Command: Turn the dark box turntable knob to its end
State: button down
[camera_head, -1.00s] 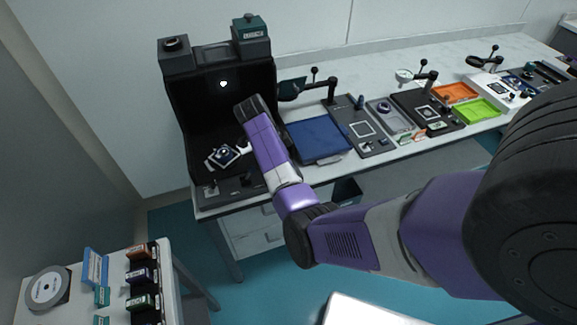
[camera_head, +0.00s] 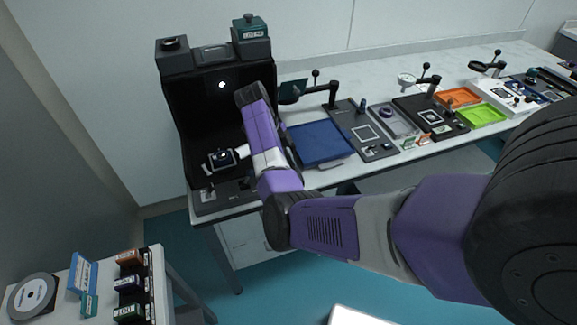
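The dark box (camera_head: 193,110) is a black, open-fronted cabinet at the left end of the long table. Inside it, on its floor, a small dark piece with a pale top sits on a light plate (camera_head: 222,158), apparently the turntable. A dark front ledge (camera_head: 207,196) carries small fittings; I cannot tell which is the turntable knob. My purple arm reaches up in front of the box's right side. A small white part at my arm's end (camera_head: 243,152) shows beside the plate. My gripper's fingers are hidden behind my forearm, so their state and any contact with the knob cannot be seen.
A dark green box (camera_head: 250,45) and a dark knobbed block (camera_head: 174,55) stand on top of the cabinet. A blue mat (camera_head: 318,143) lies close to the right of my arm, with jointed stands and trays beyond. A side table (camera_head: 150,262) holds small boxes at lower left.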

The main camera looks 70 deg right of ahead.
jog(key=c, duration=1.4)
grip_release()
jog(key=p+v, duration=0.1)
jog(key=v, duration=0.6)
jog(key=shift+r, duration=0.35)
jog(key=shift+w, duration=0.15)
